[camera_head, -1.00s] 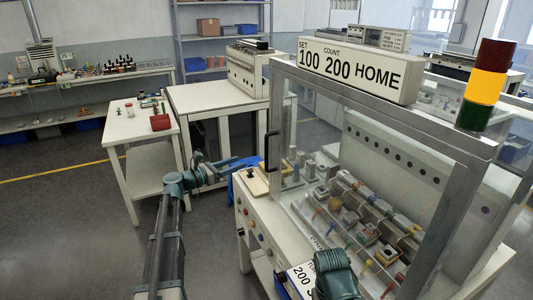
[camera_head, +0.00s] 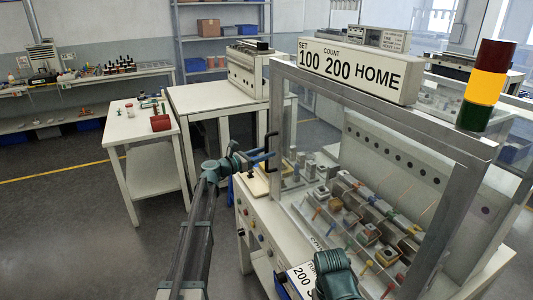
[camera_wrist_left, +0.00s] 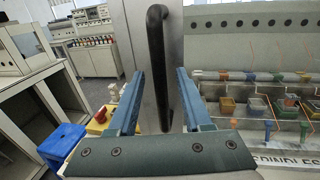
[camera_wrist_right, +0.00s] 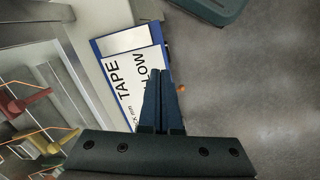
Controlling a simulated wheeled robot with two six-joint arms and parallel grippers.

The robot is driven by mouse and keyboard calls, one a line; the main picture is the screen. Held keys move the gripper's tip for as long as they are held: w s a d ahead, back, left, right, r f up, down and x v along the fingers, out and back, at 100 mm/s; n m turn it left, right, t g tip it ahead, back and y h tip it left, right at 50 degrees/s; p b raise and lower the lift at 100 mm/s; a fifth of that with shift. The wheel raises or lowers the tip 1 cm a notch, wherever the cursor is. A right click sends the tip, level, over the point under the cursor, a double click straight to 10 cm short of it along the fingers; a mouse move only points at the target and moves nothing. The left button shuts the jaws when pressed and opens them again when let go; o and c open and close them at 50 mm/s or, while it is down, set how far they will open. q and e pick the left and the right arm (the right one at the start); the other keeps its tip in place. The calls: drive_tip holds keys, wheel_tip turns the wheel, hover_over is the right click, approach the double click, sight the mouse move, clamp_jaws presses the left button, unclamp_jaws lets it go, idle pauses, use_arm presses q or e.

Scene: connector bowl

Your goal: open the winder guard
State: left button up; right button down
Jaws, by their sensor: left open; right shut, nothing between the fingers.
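The winder guard (camera_head: 398,117) is a grey metal frame with clear panes over the winder, and it stands closed. Its black upright handle (camera_head: 268,153) is on the left post. In the left wrist view the handle (camera_wrist_left: 158,65) shows in the gap between my finger tips. My left gripper (camera_head: 262,157) is open at the handle; I cannot tell whether it touches it. My right gripper (camera_wrist_right: 160,75) is shut and empty, near a white label card (camera_wrist_right: 135,75) at the winder's front. In the head view, my right wrist hides its fingers.
Spools and coloured parts (camera_head: 365,230) sit in rows behind the guard. A signal tower (camera_head: 485,85) stands on the frame's right. A side table (camera_head: 145,130) is at left and a blue stool (camera_wrist_left: 62,142) is beside the winder. The floor at left is clear.

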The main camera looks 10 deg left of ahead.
use_arm(q)
drive_tip(key=shift+w+d, duration=0.3)
drive_tip(key=shift+w, duration=0.05)
clamp_jaws()
idle(1.3)
